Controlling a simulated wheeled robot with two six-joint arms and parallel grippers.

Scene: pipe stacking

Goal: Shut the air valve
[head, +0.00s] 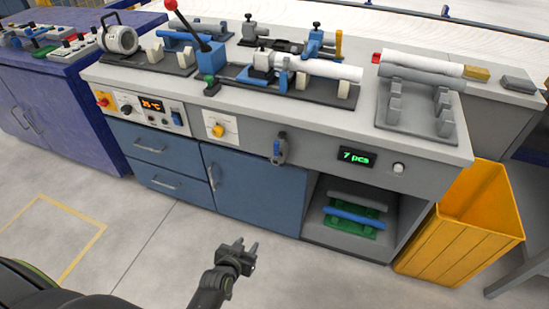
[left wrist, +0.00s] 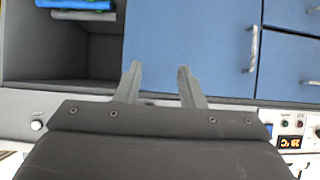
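The air valve (head: 279,150) appears to be the small grey fitting with a blue lever on the bench's front panel, above the right edge of the wide blue door. Its lever looks roughly upright, but it is too small to tell its exact setting. My left gripper (head: 246,246) is open and empty, low over the floor in front of the bench and well apart from the valve. In the left wrist view its two fingers (left wrist: 159,75) stand apart before the blue door, with nothing between them. The valve cannot be made out in that view. My right gripper is not in view.
A yellow knob (head: 217,129) and a temperature panel (head: 152,107) lie left of the valve; a green-lit counter (head: 356,157) lies right. Below is an open shelf (head: 318,231) with pipes. A yellow bin (head: 462,230) stands at right. The floor in front is clear.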

